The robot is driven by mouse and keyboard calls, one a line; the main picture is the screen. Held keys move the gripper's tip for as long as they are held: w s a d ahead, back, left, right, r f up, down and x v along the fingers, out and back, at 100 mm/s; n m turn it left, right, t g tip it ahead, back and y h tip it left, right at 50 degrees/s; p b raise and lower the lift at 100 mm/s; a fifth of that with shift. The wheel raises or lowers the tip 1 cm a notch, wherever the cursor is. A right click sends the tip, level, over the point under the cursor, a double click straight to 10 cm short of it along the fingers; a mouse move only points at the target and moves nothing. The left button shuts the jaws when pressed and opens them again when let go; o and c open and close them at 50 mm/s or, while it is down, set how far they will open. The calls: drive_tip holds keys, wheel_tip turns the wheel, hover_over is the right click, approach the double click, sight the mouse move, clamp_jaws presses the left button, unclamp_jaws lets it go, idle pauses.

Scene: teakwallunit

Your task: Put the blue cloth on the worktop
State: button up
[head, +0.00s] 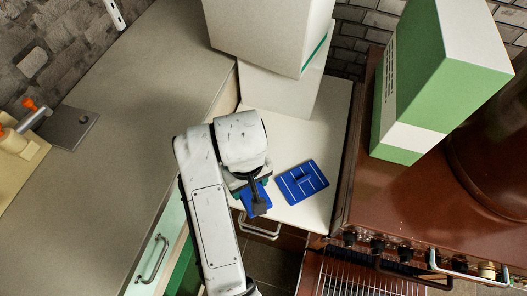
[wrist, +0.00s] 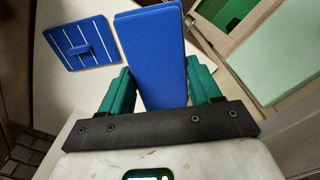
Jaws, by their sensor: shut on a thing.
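The blue cloth (wrist: 152,50) is a plain, folded slab between the two green fingers of my gripper (wrist: 158,75) in the wrist view. The fingers are shut on it, and its far end extends past the fingertips. In the head view my gripper (head: 257,203) hides most of the cloth (head: 246,198), which is over the front part of a white surface (head: 325,140). The long grey worktop (head: 130,85) is to the left of my arm in the head view, with a broad bare stretch.
A blue white-striped item (head: 310,178) with a small raised bar lies flat on the white surface, right of my gripper. Pale boxes (head: 275,35) stand behind. A green-and-white carton (head: 435,75) stands on the brown stove (head: 410,185) at right. A drawer handle (head: 258,230) sticks out in front.

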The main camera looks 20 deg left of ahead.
drive_tip(key=w+a+f+b, duration=0.2)
drive_tip(key=w+b, duration=0.1)
drive_tip(key=w+a+f+b, duration=0.2)
drive_tip(key=w+f+b, duration=0.1)
drive_tip(key=w+a+f+b, duration=0.2)
drive_tip(key=w+f+b, duration=0.1)
drive_tip(key=w, duration=0.1)
drive_tip(key=shift+w+f, duration=0.1)
drive_tip(key=shift+w+a+f, duration=0.3)
drive_tip(key=shift+w+f, duration=0.15)
drive_tip(key=shift+f, duration=1.7)
drive_tip(key=shift+f, duration=0.1)
drive_tip(key=o, duration=1)
drive_tip(key=shift+o, duration=0.2)
wheel_tip(320, 180, up, 12)
